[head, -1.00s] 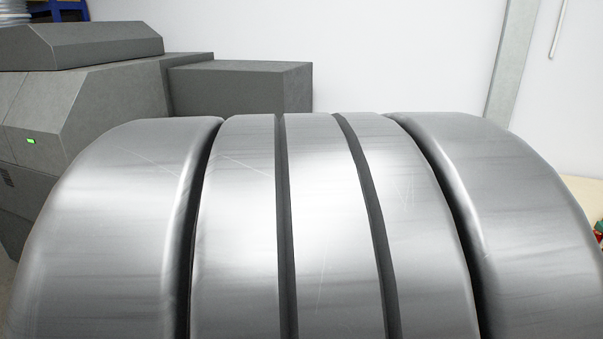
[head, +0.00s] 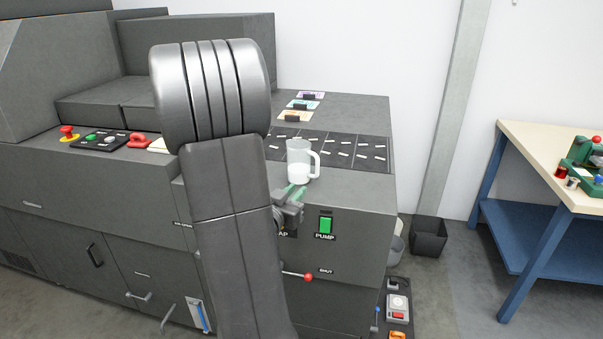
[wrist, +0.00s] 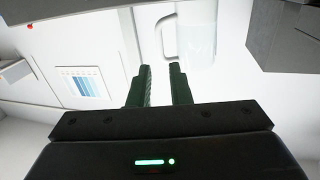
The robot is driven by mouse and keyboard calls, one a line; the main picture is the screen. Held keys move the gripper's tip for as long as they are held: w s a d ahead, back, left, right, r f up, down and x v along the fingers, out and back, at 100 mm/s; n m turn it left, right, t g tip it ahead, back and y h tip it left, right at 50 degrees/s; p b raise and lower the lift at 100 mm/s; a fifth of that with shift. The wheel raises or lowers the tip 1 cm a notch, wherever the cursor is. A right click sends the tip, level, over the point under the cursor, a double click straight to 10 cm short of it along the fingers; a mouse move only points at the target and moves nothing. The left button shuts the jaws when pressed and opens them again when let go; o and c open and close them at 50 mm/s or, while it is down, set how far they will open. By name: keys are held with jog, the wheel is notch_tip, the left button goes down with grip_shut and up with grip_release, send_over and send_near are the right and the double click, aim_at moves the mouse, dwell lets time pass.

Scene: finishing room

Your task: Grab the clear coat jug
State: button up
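The clear coat jug (head: 299,160) is a pale translucent jug with its handle to the right. It stands upright near the front edge of the grey machine top, just right of my arm. In the wrist view a pale, see-through jug shape (wrist: 197,32) with its handle to the left shows beyond the fingers. My gripper (wrist: 158,70) has two dark green fingers apart with nothing between them. In the head view my arm hides much of the area left of the jug.
A PUMP button (head: 325,225) and a red-knobbed lever (head: 307,277) are on the machine front below the jug. A slotted dark panel (head: 350,150) lies behind it. A workbench (head: 545,145) stands at the right, with a black bin (head: 429,237) by the wall.

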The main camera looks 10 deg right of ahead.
jog(key=p, duration=0.1)
send_near(316, 169)
jog(key=shift+h, duration=0.3)
jog(key=x, duration=0.4)
jog(key=shift+w+d+f, duration=0.1)
jog(key=shift+w+d, duration=0.05)
jog(key=shift+d, duration=0.05)
jog(key=shift+p+x, duration=0.85)
jog(key=shift+x, duration=2.25)
jog(key=shift+w+a+f, duration=0.1)
jog(key=shift+a, duration=0.05)
grip_shut()
